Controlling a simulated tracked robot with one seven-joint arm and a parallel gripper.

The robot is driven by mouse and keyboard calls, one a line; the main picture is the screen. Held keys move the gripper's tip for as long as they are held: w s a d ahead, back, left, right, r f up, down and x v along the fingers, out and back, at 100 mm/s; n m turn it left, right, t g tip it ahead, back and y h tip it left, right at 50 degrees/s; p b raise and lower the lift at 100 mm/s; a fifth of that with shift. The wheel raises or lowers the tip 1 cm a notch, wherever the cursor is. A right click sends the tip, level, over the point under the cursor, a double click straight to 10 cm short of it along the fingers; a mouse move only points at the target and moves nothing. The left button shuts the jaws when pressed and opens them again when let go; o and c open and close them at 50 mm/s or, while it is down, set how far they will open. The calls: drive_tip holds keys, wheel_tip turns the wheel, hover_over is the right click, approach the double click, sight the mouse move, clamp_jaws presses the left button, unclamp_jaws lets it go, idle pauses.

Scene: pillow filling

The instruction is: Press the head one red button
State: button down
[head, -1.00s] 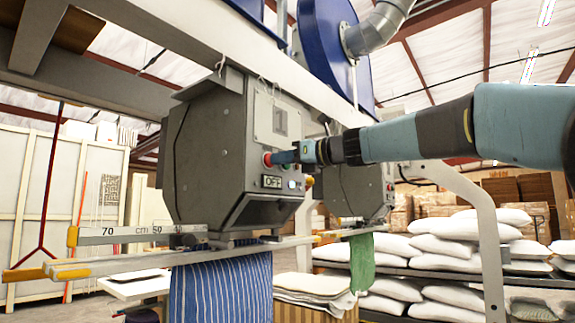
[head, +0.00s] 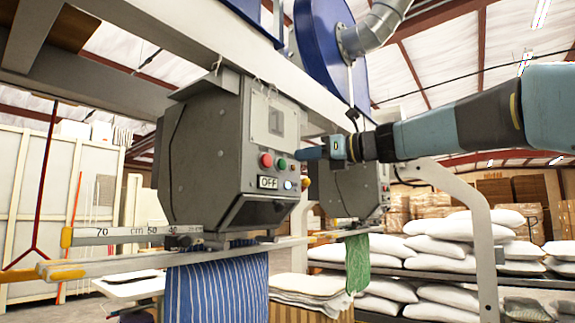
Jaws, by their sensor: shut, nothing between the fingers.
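The near filling head (head: 215,160) is a grey box hanging from the beam. On its panel are a red button (head: 266,160) at left and a green button (head: 282,164) beside it, with a label reading OFF (head: 268,182) below. A small lit lamp (head: 288,184) is to the right of the label. My gripper (head: 303,153) is shut and empty. Its tip is to the right of both buttons and appears apart from the red one. The red button is in plain view.
A second grey head (head: 345,190) stands behind. A striped blue pillowcase (head: 215,288) and a green cloth (head: 358,262) hang below the heads. A ruler bar (head: 120,232) runs under the near head. Filled white pillows (head: 460,240) lie on racks at right.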

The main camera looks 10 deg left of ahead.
drive_tip(key=v, duration=0.6)
drive_tip(key=shift+r, duration=0.1)
drive_tip(key=shift+a, duration=0.1)
